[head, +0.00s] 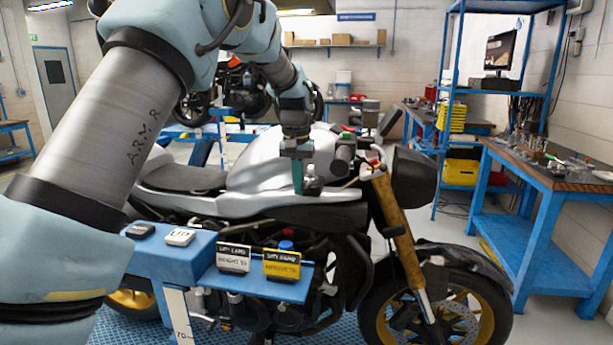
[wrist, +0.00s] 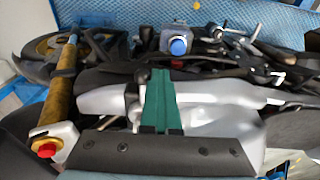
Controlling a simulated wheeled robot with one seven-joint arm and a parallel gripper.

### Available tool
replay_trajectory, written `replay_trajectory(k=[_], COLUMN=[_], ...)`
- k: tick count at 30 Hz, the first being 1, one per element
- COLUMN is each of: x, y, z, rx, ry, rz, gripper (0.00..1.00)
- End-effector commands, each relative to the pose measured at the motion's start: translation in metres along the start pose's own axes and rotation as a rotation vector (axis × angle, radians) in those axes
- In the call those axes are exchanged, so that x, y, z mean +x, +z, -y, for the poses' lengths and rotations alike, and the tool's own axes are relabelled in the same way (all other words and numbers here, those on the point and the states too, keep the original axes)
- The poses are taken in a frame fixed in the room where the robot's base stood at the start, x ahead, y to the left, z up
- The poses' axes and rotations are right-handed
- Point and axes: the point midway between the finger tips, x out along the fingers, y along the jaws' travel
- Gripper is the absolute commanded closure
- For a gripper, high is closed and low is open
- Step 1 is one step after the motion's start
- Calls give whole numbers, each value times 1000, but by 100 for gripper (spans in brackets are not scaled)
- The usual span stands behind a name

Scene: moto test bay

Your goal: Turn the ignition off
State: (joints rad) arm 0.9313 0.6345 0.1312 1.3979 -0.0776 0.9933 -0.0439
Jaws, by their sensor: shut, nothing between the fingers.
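The silver motorcycle (head: 270,165) stands across the middle of the head view. My gripper (head: 298,190) points down over the front of its tank, with green fingers together and nothing between them. In the wrist view the fingers (wrist: 159,75) reach over the silver bodywork. A small dark fitting with a pale shaft (wrist: 142,78) is right beside the fingers on the left; it looks like the ignition switch, and it shows just right of the fingers in the head view (head: 313,186). I cannot make out whether the fingers touch it, or which way it is turned.
The golden fork (head: 398,225) and black headlamp (head: 415,178) are to the right. A red button (wrist: 47,150) is at lower left in the wrist view. A blue workbench (head: 540,225) stands right.

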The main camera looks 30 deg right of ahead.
Motion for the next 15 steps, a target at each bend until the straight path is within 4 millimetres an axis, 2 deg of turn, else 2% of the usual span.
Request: replay_trajectory(k=[2,15], x=[-1,-10], y=[1,-4], z=[-4,6], rx=[5,4], ry=[7,5], rz=[5,2], gripper=[100,100])
